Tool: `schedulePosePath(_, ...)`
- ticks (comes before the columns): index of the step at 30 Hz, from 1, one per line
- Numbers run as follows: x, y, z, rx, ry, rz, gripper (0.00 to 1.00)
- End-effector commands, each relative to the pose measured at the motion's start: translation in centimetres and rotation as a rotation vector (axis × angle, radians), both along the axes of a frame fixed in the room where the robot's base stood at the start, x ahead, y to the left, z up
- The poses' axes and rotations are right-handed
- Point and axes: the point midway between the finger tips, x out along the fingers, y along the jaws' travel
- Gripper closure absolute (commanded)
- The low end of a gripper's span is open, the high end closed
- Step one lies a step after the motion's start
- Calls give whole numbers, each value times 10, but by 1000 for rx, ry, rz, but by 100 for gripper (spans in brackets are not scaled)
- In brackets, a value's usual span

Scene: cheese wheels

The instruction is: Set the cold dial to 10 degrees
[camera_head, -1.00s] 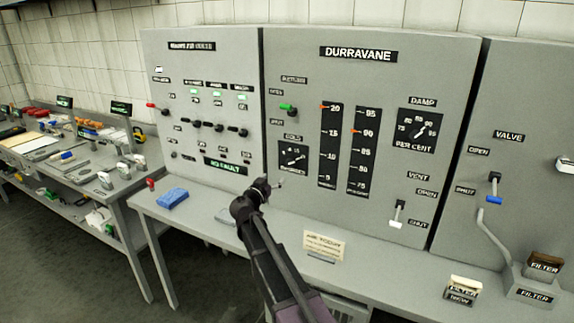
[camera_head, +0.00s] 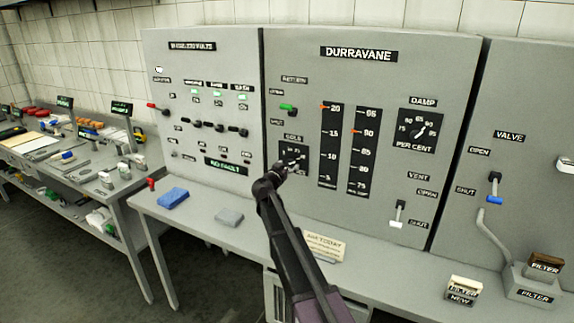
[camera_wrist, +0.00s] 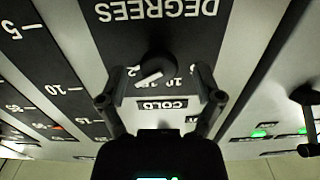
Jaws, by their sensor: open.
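The cold dial is a dark round knob with a white pointer line on a black plate (camera_head: 297,149), left of the tall scales in the head view. In the wrist view the plate is upside down, with the knob (camera_wrist: 156,68) between the words DEGREES and COLD. The pointer slants; a 10 shows near it, but the exact setting is unclear. My gripper (camera_head: 291,167) is at the plate, hiding its lower part. In the wrist view my gripper (camera_wrist: 158,78) is open, one finger on each side of the knob. I cannot tell whether they touch it.
A green-tipped lever (camera_head: 288,108) sits above the dial, and tall scales (camera_head: 331,145) stand to its right. The bench below holds a blue sponge (camera_head: 173,197), a grey block (camera_head: 229,217) and a note card (camera_head: 325,245). The bench between them is clear.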

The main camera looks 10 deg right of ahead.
Motion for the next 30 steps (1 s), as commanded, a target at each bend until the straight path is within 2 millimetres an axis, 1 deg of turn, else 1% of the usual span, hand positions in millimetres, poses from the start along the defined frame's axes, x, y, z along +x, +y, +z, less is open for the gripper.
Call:
schedulePosePath(1,6,-3,0,0,0,-1,16)
schedulePosePath(6,15,-11,0,0,0,-1,16)
schedulePosePath(18,17,-13,0,0,0,-1,16)
schedulePosePath(20,17,-13,0,0,0,-1,34)
schedulePosePath(21,17,-13,0,0,0,-1,46)
schedulePosePath(23,17,-13,0,0,0,-1,63)
schedulePosePath(24,17,-13,0,0,0,-1,75)
schedulePosePath(26,17,-13,0,0,0,-1,93)
schedulePosePath(27,17,-13,0,0,0,-1,98)
schedulePosePath(28,17,-13,0,0,0,-1,98)
schedulePosePath(29,18,8,0,0,0,4,97)
schedulePosePath(30,17,0,0,-1,1,3,97)
